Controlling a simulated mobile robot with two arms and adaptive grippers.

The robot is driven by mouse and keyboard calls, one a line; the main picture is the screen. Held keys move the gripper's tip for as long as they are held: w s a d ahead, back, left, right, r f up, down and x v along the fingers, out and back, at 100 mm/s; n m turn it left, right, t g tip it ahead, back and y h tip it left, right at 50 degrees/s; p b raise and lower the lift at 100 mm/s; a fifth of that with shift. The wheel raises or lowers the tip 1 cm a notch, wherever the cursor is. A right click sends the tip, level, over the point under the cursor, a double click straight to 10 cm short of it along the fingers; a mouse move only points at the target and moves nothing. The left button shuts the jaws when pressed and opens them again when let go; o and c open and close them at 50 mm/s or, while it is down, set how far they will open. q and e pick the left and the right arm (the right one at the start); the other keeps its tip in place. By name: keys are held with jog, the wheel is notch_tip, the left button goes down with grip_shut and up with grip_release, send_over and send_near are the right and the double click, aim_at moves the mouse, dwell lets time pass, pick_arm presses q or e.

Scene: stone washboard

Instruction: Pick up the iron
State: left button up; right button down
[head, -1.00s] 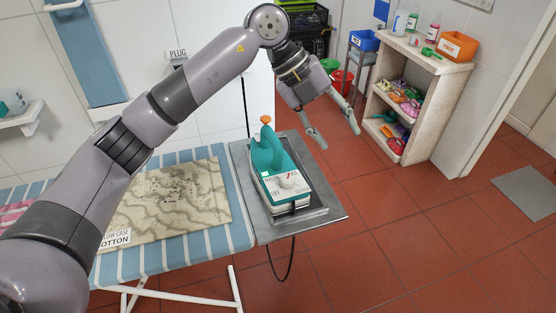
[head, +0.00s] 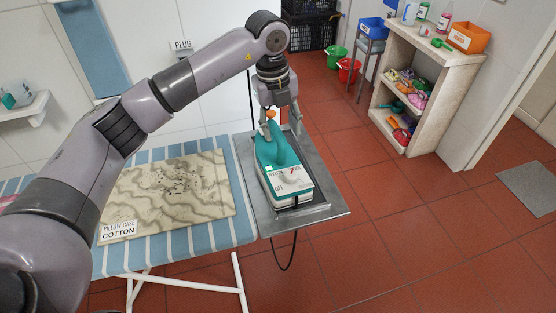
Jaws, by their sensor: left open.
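The iron (head: 272,152) has a teal body, a white labelled face with a dial toward me, and an orange part at its far end. It rests on the grey metal tray (head: 327,208) at the right end of the ironing board. My left gripper (head: 280,120) is open and points down at the iron's far end. Its fingers show on either side of the orange part. I cannot tell whether they touch the iron. My right gripper is not in view.
A pillow case (head: 200,190) lies flat on the striped ironing board (head: 215,238). A black cord (head: 283,262) hangs below the tray. A stone shelf (head: 440,62) with bottles and colourful items stands at the right. Green (head: 336,56) and red (head: 349,70) buckets stand behind.

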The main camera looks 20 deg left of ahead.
aim_at(281, 137)
pick_arm(q)
jog(key=f, duration=0.1)
jog(key=f+p, duration=0.1)
jog(key=f, duration=0.1)
jog(key=f+p, duration=0.1)
jog(key=shift+w+f, duration=0.4)
jog(key=shift+f, duration=0.45)
jog(key=shift+c, duration=0.6)
grip_shut()
